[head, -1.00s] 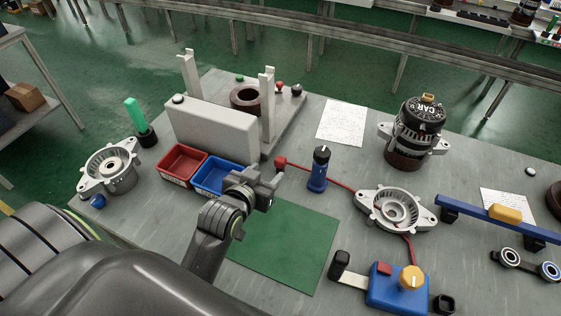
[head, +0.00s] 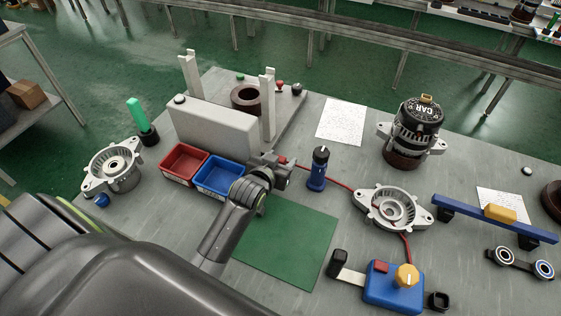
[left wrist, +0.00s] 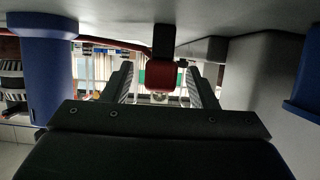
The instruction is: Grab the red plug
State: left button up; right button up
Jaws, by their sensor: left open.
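The red plug (head: 283,160) is mostly hidden behind my left gripper (head: 279,166) in the head view, with its red cable (head: 336,180) running right across the table. In the left wrist view the plug (left wrist: 164,77) shows as a red rounded body between the two fingers of the left gripper (left wrist: 160,85). The gripper is open, low over the table, with a finger on each side of the plug. I cannot tell if either finger touches it. My right gripper is not in view.
A green mat (head: 290,250) lies in front, clear.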

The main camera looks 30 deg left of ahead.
pick_arm(q)
jog(key=shift+w, duration=0.1)
jog(key=c, duration=1.1)
jog(key=shift+r, duration=0.1)
